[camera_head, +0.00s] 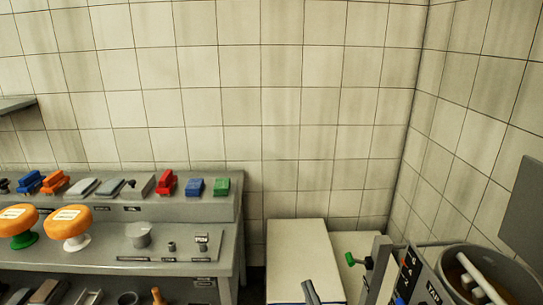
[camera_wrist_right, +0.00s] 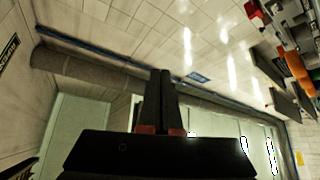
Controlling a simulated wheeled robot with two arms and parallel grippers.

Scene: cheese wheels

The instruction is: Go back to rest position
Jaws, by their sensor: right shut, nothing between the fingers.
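My right gripper (camera_head: 309,290) shows only as a small grey tip at the bottom edge of the head view, in front of a pale flat-topped block (camera_head: 297,250). In the right wrist view the two dark fingers of my right gripper (camera_wrist_right: 161,75) lie together, shut, with nothing between them. My left gripper is not in view. Two orange cheese wheels (camera_head: 70,222) (camera_head: 17,221) rest on round stands on the bench at the left of the head view.
A grey stepped bench (camera_head: 222,240) at the left carries red, blue, green and orange blocks and small metal parts. A machine with a control panel (camera_head: 408,275) and a round vat (camera_head: 478,258) stands at the right. Tiled walls meet in the corner behind.

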